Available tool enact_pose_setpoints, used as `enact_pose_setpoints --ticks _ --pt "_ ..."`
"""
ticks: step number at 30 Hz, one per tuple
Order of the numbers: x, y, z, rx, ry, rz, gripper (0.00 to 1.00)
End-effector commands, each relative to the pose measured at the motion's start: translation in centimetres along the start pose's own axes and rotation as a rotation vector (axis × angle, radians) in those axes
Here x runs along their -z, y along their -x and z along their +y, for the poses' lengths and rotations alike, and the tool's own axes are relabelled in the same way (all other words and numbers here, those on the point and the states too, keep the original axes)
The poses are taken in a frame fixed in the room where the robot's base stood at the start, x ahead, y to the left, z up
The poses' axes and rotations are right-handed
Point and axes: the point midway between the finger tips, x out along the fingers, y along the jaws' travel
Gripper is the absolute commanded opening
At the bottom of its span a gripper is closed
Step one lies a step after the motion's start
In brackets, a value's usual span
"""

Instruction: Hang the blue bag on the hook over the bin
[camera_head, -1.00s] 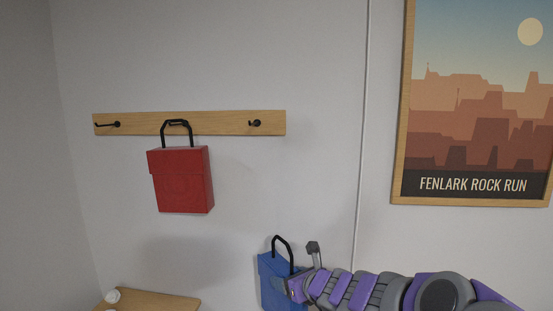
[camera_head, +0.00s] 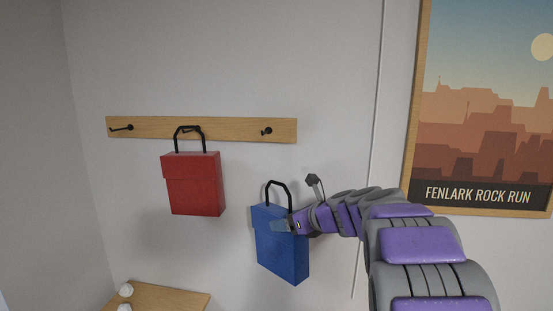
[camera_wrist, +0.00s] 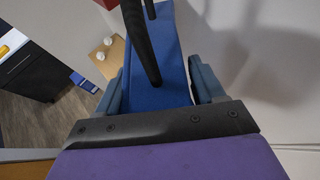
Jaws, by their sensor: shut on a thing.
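The blue bag (camera_head: 281,252) hangs in the air, slightly tilted, with its black handle (camera_head: 278,184) standing up. My gripper (camera_head: 284,226) is shut on the upper part of the bag, below the handle. In the wrist view the bag's blue top (camera_wrist: 160,95) sits between my two fingers. A wooden rail (camera_head: 235,129) on the wall carries black hooks. The right hook (camera_head: 267,131) is empty and lies above the bag's handle. The left hook (camera_head: 121,128) is also empty. The bin cannot be made out for certain.
A red bag (camera_head: 193,187) hangs on the middle hook, left of the blue bag. A wooden surface (camera_head: 170,300) with small white objects is at lower left. A framed poster (camera_head: 480,110) is on the right wall.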

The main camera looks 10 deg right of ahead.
Motion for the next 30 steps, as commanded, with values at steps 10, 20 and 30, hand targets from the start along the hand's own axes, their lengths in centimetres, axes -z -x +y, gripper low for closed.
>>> enact_pose_setpoints --ticks 10,20,30 --pt "-8.4 3.3 2.2 -0.183 0.094 0.040 0.06" --pt "-12.7 6.0 5.2 -0.323 0.179 0.087 0.06" --pt "-13.7 8.2 5.5 -0.344 0.199 0.122 0.06"
